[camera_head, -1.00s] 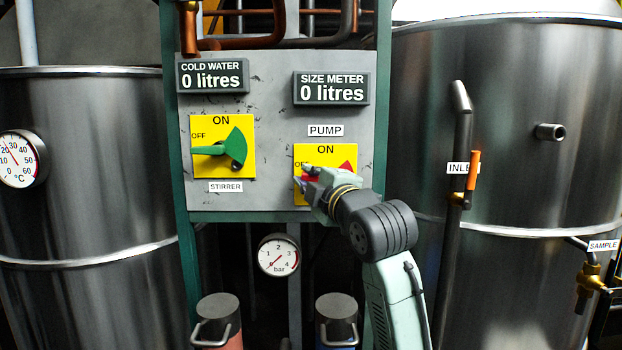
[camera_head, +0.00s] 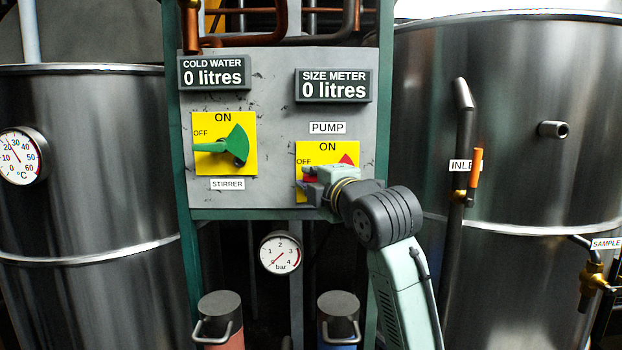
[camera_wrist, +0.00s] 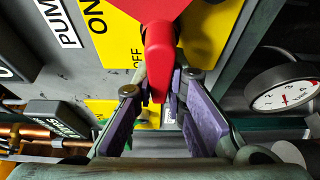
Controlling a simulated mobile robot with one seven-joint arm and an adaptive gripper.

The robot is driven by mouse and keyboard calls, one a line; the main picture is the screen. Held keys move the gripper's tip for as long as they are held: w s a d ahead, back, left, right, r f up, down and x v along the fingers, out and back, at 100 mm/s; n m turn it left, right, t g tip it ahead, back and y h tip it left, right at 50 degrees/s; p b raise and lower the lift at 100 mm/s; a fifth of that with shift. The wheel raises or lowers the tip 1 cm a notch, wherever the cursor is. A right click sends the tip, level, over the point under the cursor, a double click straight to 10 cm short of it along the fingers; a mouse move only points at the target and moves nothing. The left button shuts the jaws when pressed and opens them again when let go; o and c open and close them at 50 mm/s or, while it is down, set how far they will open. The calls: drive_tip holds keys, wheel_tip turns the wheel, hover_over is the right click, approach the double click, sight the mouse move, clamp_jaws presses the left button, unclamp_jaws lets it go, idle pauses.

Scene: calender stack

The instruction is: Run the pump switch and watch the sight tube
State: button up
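The pump switch (camera_head: 328,154) is a yellow plate with a red handle, at the lower right of the grey panel. Its handle (camera_wrist: 161,62) points toward my gripper in the wrist view, with its tip between the two purple-padded fingers. My gripper (camera_head: 308,187) covers much of the switch in the head view, so the handle's exact angle is hard to read there. In the wrist view my gripper (camera_wrist: 161,87) has a finger close on each side of the handle; whether both touch it is unclear. I cannot pick out a sight tube.
The size meter (camera_head: 333,88) and cold water display (camera_head: 213,74) both read 0 litres. The green stirrer switch (camera_head: 224,143) points left to OFF. A pressure gauge (camera_head: 280,252) hangs below. Steel tanks stand left (camera_head: 90,160) and right (camera_head: 420,130); an inlet pipe (camera_head: 462,150) rises at right.

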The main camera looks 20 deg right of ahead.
drive_tip(key=o, duration=0.5)
drive_tip(key=s+d, duration=0.1)
drive_tip(key=s, duration=1.1)
drive_tip(key=shift+d, duration=0.2)
